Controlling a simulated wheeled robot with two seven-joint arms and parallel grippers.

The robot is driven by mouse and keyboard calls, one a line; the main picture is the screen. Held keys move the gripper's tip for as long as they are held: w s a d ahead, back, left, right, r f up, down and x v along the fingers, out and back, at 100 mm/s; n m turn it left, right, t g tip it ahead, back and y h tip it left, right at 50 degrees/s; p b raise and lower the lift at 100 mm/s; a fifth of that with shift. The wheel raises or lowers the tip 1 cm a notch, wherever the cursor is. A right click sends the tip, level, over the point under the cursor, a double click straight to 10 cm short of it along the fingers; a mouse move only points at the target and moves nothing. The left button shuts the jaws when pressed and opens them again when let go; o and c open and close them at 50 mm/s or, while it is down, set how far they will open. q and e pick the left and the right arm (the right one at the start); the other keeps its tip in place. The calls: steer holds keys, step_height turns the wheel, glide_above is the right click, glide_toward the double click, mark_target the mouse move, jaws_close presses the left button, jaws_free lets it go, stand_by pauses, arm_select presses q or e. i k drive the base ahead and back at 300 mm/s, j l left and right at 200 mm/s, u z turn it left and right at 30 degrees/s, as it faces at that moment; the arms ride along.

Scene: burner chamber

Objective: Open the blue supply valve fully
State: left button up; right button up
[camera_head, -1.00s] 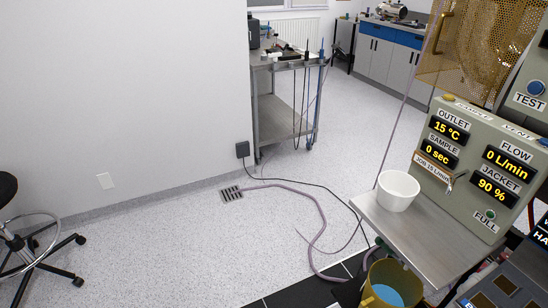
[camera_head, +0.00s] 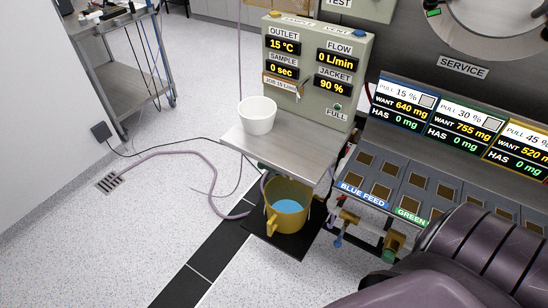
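A brass valve (camera_head: 347,217) with a small blue part (camera_head: 338,241) hangs below the front edge of the sloped panel, under the "BLUE FEED" label (camera_head: 364,190). It looks like the blue supply valve, but it is small and its handle position cannot be read. Neither gripper shows in the head view. A dark ribbed arm link of mine fills the lower right corner and hides what lies behind it.
A brass fitting with a green part (camera_head: 388,256) sits right of the blue one. A yellow bucket (camera_head: 287,205) with blue liquid stands on a black mat. A white bowl (camera_head: 257,115) sits on the steel shelf (camera_head: 285,140). The flow display (camera_head: 337,57) reads 0 L/min.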

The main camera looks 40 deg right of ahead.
mark_target(337, 244)
steer(key=k+z, duration=0.15)
steer(key=z, duration=1.6)
